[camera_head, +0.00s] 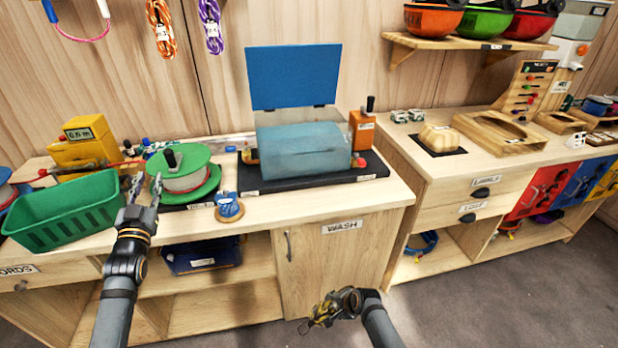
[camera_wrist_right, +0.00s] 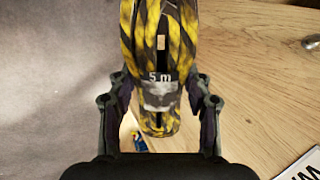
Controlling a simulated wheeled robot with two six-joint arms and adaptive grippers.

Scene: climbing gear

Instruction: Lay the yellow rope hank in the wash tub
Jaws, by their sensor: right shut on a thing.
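The yellow rope hank (camera_wrist_right: 155,45) has black flecks and a "5 m" tag. My right gripper (camera_wrist_right: 160,105) is shut on it, with a finger on each side. In the head view the hank (camera_head: 322,309) is small and low, in front of the cupboard marked WASH. The wash tub (camera_head: 300,150) appears to be the translucent blue rounded body on a black base on the counter, with a flat blue panel standing up behind it. Its inside is not clear to see. My left gripper (camera_head: 142,190) is open and empty, in front of the green spool.
A green basket (camera_head: 65,214) and a green spool (camera_head: 184,175) stand left of the tub. An orange box with a black lever (camera_head: 361,130) stands at its right end. A blue round item (camera_head: 229,207) sits near the counter edge. The floor (camera_head: 480,300) at right is clear.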

